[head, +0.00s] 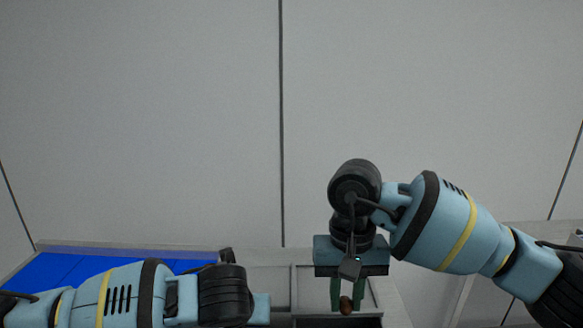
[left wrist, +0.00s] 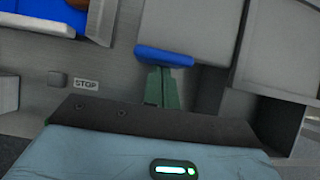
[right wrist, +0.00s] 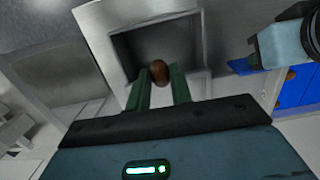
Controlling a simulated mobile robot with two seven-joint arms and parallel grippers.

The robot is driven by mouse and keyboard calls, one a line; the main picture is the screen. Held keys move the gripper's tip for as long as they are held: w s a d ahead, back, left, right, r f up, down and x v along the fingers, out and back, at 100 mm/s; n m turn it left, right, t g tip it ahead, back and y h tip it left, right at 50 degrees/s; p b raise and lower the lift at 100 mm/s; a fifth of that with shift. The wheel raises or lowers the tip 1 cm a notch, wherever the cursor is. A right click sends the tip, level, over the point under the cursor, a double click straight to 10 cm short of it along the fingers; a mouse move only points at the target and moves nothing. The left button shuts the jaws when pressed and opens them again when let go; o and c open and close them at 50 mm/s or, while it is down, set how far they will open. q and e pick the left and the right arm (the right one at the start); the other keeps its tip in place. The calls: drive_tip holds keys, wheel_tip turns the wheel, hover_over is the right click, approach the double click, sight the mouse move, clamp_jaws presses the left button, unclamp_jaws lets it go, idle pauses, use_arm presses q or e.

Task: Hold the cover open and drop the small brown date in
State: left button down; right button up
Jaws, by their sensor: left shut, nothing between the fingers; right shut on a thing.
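The small brown date (right wrist: 160,73) is pinched between the fingertips of my right gripper (right wrist: 158,84). In the right wrist view it shows in front of a square, dark opening with a pale grey rim (right wrist: 100,42). In the head view, the date (head: 346,305) hangs below the right gripper at the bottom edge. My left gripper (left wrist: 162,78) is shut and empty. Its fingertips are at a blue strip (left wrist: 165,55) on the edge of a grey panel (left wrist: 188,25), which looks like the cover. Whether they touch it is unclear.
A blue tray or mat (head: 45,272) lies at the left in the head view. More brown fruit (left wrist: 103,22) lies there in the left wrist view. A STOP label (left wrist: 86,85) sits beside a brownish knob (left wrist: 57,79). A grey wall (head: 150,120) stands behind.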

wheel_tip(320, 180, down, 7)
drive_tip(key=shift+d, duration=0.2)
drive_tip(key=shift+f, duration=0.1)
drive_tip(key=o, duration=1.3)
idle(0.4)
drive_tip(key=shift+r, duration=4.05)
